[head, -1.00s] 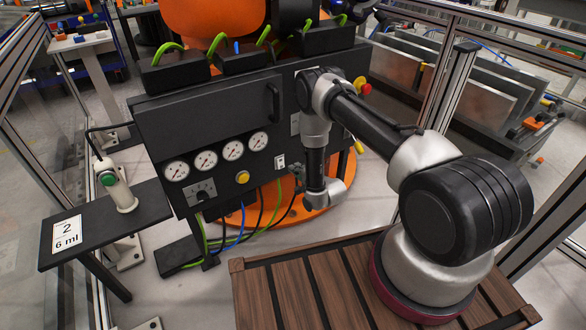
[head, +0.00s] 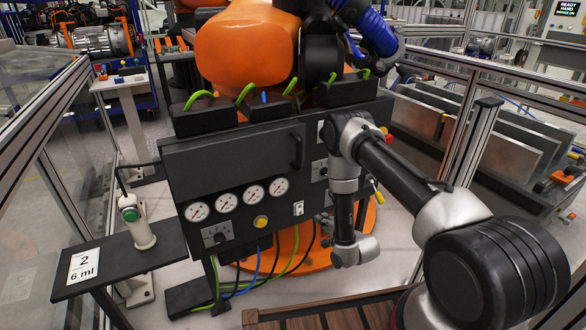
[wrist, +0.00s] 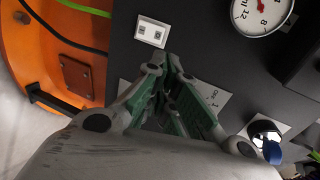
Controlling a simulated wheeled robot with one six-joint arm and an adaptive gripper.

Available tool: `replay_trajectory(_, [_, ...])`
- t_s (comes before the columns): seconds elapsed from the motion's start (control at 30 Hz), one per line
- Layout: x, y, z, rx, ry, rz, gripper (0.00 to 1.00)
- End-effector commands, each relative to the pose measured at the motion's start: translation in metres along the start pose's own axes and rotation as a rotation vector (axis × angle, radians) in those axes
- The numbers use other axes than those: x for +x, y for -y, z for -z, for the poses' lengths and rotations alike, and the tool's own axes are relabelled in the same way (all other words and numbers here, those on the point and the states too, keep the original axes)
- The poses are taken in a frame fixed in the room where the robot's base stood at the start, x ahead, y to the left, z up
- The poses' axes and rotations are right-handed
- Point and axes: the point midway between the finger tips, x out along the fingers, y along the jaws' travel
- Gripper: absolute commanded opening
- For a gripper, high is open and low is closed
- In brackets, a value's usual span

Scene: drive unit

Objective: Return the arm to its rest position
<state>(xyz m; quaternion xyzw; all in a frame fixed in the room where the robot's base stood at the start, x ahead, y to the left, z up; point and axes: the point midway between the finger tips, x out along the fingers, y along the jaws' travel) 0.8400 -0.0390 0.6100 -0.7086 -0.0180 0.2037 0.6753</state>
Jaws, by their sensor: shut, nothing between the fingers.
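My arm reaches from the right of the head view over the front of the black drive unit (head: 240,165), its forearm angled left and its last links hanging down. My gripper (wrist: 168,62) shows in the wrist view with its green-padded fingers together and nothing between them. It is in front of the unit's dark panel, near a white switch plate (wrist: 151,32); I cannot tell the gap to the panel. In the head view the fingers are mostly hidden beside my wrist links.
Several gauges (head: 225,201), a yellow button (head: 261,222) and a black handle (head: 297,150) are on the unit. A small side table (head: 150,255) with a green-buttoned device (head: 137,222) stands left. Metal-framed fencing (head: 470,150) is at right. A wooden slatted surface (head: 335,318) is below.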

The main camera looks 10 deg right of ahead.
Motion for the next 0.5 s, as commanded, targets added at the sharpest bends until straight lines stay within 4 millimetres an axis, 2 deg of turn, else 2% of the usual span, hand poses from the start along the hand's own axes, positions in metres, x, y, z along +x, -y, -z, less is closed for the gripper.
replay_trajectory(0.07, [0.0,-0.003,0.0,-0.042,0.001,-0.01,0.0])
replay_trajectory(0.17, [-0.003,-0.034,-0.002,-0.163,0.019,-0.143,0.0])
replay_trajectory(0.27, [-0.024,-0.087,-0.004,-0.307,0.071,-0.367,0.0])
replay_trajectory(0.3, [-0.038,-0.109,-0.006,-0.362,0.105,-0.468,0.0])
replay_trajectory(0.37, [-0.062,-0.134,-0.007,-0.441,0.163,-0.61,0.0])
replay_trajectory(0.43, [-0.084,-0.142,-0.006,-0.529,0.238,-0.748,0.0])
replay_trajectory(0.5, [-0.105,-0.135,-0.003,-0.611,0.319,-0.868,0.0])
